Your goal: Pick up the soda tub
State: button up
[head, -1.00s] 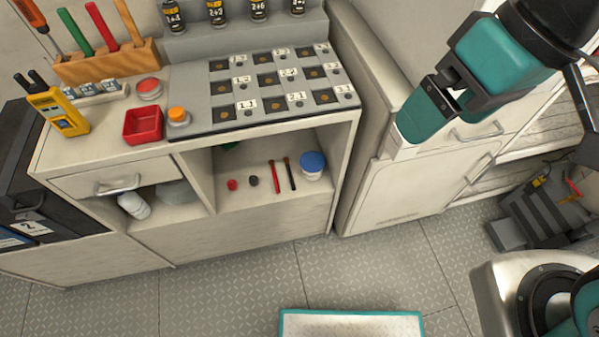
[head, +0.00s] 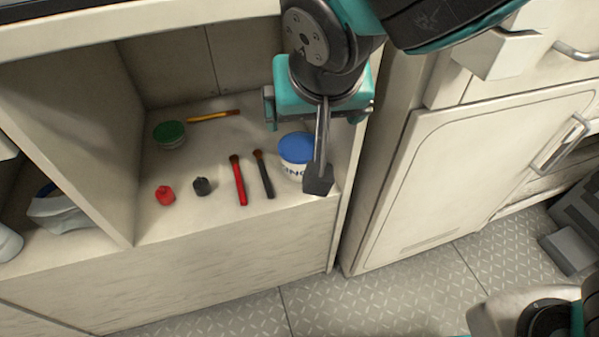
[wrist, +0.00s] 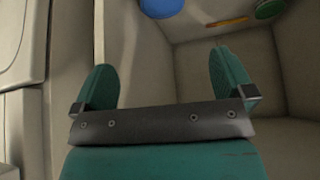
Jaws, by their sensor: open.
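The soda tub (head: 296,158) is a white tub with a blue lid, standing upright at the right end of the open shelf. Only part of its label shows, and a dark block and rod of my arm hide its right side. In the wrist view its blue lid (wrist: 161,7) is cut off by the top edge, beyond my fingertips. My gripper (head: 318,112) is at the shelf opening, near and above the tub in the head view. In the wrist view my gripper (wrist: 164,80) has its two teal fingers spread with nothing between them. I cannot tell the exact distance to the tub.
A green-lidded jar (head: 170,134), a yellow-orange stick (head: 214,116), a red brush (head: 238,180), a dark brush (head: 263,174), a red piece (head: 165,195) and a black piece (head: 202,186) share the shelf. The cabinet's side wall (head: 348,190) stands close right of the tub.

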notch_tip(320, 180, down, 2)
jog(key=a+b, duration=0.1)
jog(key=b, duration=0.6)
send_near(299, 145)
notch_tip(299, 145, down, 3)
jog(key=b+x, duration=0.1)
jog(key=x, duration=0.1)
jog(key=b+x, duration=0.1)
jog(key=x, duration=0.1)
jog(key=w+b+x, duration=0.1)
jog(key=x, duration=0.1)
jog(key=shift+r, duration=0.4)
jog(key=shift+c, duration=0.5)
jog(key=c, duration=0.7)
jog(key=shift+r, duration=0.2)
